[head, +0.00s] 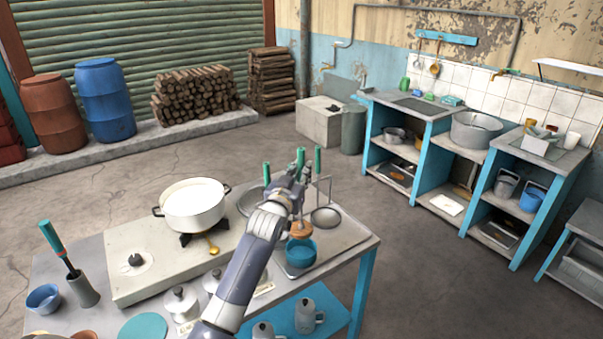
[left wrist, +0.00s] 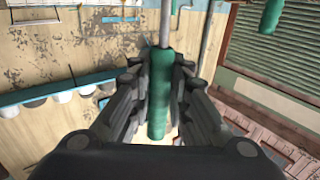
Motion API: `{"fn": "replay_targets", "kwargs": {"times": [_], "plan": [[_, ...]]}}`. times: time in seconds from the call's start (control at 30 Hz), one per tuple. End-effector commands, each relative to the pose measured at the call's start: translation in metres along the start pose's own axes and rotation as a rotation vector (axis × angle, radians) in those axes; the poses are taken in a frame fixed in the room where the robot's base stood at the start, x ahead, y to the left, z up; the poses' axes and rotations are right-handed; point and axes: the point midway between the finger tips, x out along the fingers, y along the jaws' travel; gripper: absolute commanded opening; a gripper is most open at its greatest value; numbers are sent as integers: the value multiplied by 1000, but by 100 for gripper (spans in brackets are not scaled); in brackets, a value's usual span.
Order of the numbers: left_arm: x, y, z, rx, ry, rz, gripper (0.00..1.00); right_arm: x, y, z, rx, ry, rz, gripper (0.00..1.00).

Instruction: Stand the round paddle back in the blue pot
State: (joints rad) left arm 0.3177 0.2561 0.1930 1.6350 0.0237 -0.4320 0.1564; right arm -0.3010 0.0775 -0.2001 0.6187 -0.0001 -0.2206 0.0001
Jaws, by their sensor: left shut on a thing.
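The round paddle has a tan wooden disc (head: 302,229) and a green handle. My left gripper (head: 297,183) is shut on this handle (left wrist: 160,105), which shows between the fingers in the left wrist view (left wrist: 160,70). The paddle hangs roughly upright with its disc down. The blue pot (head: 300,254) stands on the table's right part. The disc shows just above the pot's rim; I cannot tell whether its lower edge is inside. The right gripper is not in view.
Other green-handled tools (head: 318,162) stand close behind my gripper, by a metal rack. A white pot (head: 193,204) sits on the stove to the left. Lidded jars (head: 181,303) stand in front. A holder with a green-handled tool (head: 82,290) is at far left.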

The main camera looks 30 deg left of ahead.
Motion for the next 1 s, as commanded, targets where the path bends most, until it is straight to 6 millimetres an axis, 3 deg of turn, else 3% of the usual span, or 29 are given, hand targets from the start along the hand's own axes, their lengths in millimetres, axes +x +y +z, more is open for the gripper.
{"fn": "replay_targets", "kwargs": {"times": [0.67, 1.0], "plan": [[-1, 1, 51, 1, 3, 1, 0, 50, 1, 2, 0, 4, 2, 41], [0, 1, 78, 1, 2, 1, 0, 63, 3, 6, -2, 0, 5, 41]]}}
